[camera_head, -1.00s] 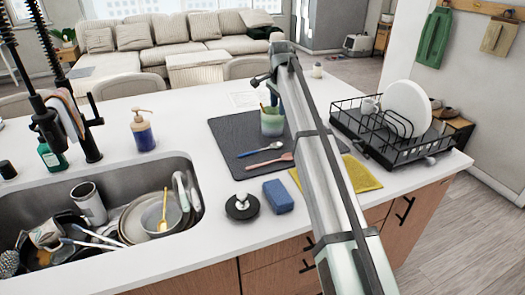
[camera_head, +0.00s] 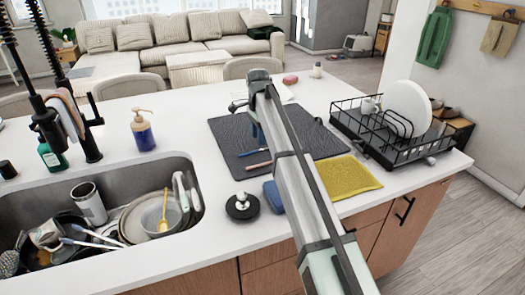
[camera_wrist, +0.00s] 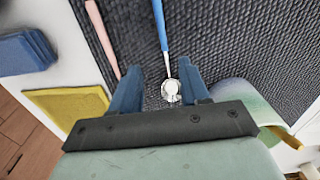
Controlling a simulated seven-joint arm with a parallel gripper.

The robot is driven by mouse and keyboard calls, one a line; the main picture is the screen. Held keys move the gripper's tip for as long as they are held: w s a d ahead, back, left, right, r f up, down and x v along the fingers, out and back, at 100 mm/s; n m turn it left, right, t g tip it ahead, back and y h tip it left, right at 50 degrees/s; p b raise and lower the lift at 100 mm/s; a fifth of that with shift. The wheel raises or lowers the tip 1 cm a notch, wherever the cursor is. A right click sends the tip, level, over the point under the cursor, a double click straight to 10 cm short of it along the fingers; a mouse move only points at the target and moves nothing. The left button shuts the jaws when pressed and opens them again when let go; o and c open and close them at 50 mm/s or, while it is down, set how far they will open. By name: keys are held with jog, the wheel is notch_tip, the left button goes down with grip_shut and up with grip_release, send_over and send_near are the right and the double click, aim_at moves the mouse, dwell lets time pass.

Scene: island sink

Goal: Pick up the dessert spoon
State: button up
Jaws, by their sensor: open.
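The spoon with a blue handle and a shiny metal bowl lies on the dark mat. In the wrist view, the spoon (camera_wrist: 163,40) runs between my gripper's fingers, its bowl close to the palm. My gripper (camera_wrist: 160,68) is open, one blue finger on each side of the spoon; I cannot tell whether they touch it. In the head view, part of the spoon's blue handle (camera_head: 250,153) shows left of my arm, and the bowl is hidden. A pink-handled utensil (camera_wrist: 101,35) lies left of the spoon in the wrist view.
The dark mat (camera_head: 228,132) also holds a pale green and white cup (camera_wrist: 238,98), right of my gripper. A yellow cloth (camera_head: 350,178), blue sponge (camera_head: 271,196) and black dish rack (camera_head: 365,135) are nearby. The sink (camera_head: 125,183) full of dishes is left.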

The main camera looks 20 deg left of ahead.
aim_at(261, 150)
jog(key=shift+a+f, duration=0.2)
jog(key=shift+f, duration=0.75)
jog(key=shift+a+f, duration=0.15)
jog(key=shift+f, duration=0.75)
jog(key=shift+a+f, duration=0.2)
jog(key=shift+f, duration=0.75)
grip_shut()
